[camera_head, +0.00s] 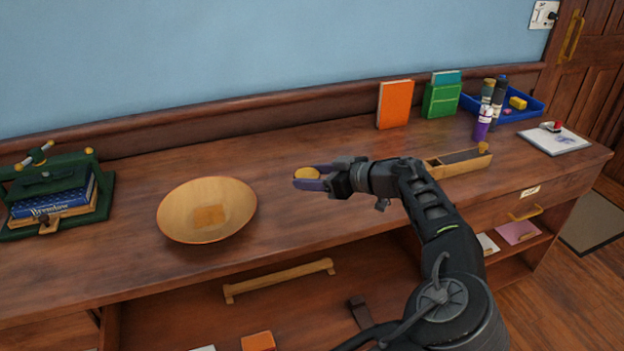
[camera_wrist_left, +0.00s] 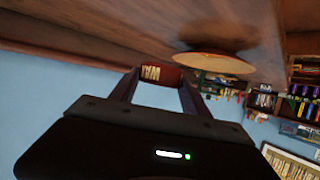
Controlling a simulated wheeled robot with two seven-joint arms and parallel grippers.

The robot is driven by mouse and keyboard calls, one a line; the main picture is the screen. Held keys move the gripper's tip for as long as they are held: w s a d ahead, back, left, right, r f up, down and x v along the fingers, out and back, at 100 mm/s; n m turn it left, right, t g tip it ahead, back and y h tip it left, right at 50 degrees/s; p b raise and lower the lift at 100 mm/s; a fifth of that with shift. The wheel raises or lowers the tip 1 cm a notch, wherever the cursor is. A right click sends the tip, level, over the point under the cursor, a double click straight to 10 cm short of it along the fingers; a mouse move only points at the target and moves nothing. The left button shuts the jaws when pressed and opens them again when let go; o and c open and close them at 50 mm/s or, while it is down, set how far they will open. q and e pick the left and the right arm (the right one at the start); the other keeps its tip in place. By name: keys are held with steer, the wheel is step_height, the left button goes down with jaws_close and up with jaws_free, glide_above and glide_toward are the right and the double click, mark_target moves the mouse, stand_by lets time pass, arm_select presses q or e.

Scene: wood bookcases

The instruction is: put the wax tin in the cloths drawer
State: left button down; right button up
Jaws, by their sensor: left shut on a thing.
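The wax tin (camera_head: 306,173) has a yellow top in the head view. In the left wrist view, the tin (camera_wrist_left: 161,76) is dark red with a pale label reading "WAX". My left gripper (camera_head: 310,180) is shut on it, holding it above the counter, right of the wooden bowl. A drawer front (camera_head: 489,212) with a small label and a brass handle is at the right under the counter top and looks closed. The label is too small to read, so I cannot tell whether it is the cloths drawer. My right gripper is not in view.
A wide wooden bowl (camera_head: 180,222) with a square patch inside stands on the counter (camera_head: 120,268). A green press (camera_head: 105,205) with books is at the left. A long narrow box (camera_head: 462,168), books and a blue tray (camera_head: 538,114) are at the right. A wooden handle bar (camera_head: 280,280) shows below.

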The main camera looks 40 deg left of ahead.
arm_select(q)
steer(key=shift+w+d+f+m+t, duration=0.15)
steer(key=shift+w+m+t, duration=0.1)
steer(key=shift+m+t, duration=0.2)
steer(key=shift+w+a+f+m+t, duration=0.1)
steer(key=shift+w+m+t, duration=0.2)
steer(key=shift+t, duration=0.25)
steer(key=w+d+f+m+t+h, duration=0.1)
steer(key=d+m+t+h, duration=0.1)
steer(key=d+m+t, duration=0.1)
steer(key=w+d+f+m+t+h, duration=0.1)
steer(key=d+f+m+t+h, duration=0.1)
steer(key=d+m+t, duration=0.1)
steer(key=w+d+f+m+t+h, duration=0.1)
steer(key=d+m+t, duration=0.1)
steer(key=m, duration=0.1)
steer(key=shift+d+f+t+h, duration=0.25)
steer(key=shift+d+t+h, duration=0.15)
steer(key=s+d+f+m+t+h, duration=0.1)
steer(key=s+d+m+h, duration=0.1)
steer(key=d, duration=0.4)
steer(key=s+d+m+t+h, duration=0.1)
steer(key=s+d+m+h, duration=0.1)
steer(key=d+m+h, duration=0.3)
steer(key=shift+s+d+f+t+h, duration=0.3)
steer(key=shift+d+f, duration=0.1)
steer(key=shift+d, duration=0.85)
